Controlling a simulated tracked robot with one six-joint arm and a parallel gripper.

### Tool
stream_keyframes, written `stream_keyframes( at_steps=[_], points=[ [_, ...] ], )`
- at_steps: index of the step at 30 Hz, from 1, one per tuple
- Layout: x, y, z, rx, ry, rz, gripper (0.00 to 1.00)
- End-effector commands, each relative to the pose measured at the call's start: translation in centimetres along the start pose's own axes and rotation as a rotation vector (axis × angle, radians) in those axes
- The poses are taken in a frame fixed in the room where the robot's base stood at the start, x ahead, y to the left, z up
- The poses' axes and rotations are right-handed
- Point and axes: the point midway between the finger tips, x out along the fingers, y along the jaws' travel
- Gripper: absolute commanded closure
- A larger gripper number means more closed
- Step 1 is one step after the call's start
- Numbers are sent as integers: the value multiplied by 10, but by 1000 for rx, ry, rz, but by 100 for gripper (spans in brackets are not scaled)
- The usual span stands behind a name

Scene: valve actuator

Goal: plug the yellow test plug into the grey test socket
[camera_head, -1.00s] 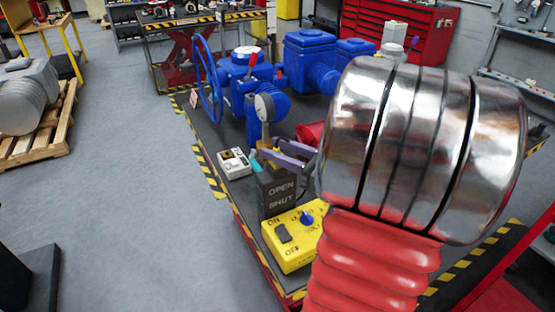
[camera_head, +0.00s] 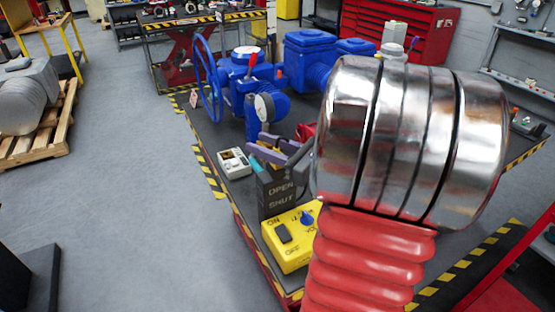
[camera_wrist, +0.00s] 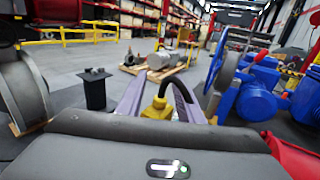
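A yellow plug-like piece (camera_wrist: 157,108) with a black cable shows between the fingers of my gripper (camera_wrist: 160,83) in the wrist view. The purple fingers stand apart, with visible space around the yellow piece; I see no firm grip. In the head view my gripper (camera_head: 268,146) hangs over the bench, beside the dark block marked OPEN and SHUT, and my arm's metal joint hides much of the area to the right. The yellow piece is not distinguishable there. I cannot make out the grey test socket with certainty in either view.
A yellow ON/OFF box (camera_head: 290,240) with a blue knob sits at the bench's near edge. The OPEN/SHUT block (camera_head: 277,198) stands behind it. A pale meter (camera_head: 234,163) lies to the left. The blue valve actuator (camera_head: 240,75) with handwheel and gauge stands behind.

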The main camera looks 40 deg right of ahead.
Motion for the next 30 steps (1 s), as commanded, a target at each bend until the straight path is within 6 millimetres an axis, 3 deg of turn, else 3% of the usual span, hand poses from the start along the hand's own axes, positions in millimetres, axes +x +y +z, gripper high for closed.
stream_keyframes(
  at_steps=[14, 30],
  points=[
    [0, 0, -1, 2, 3, 0, 100],
    [0, 1, 2, 5, 9, 2, 100]
  ],
)
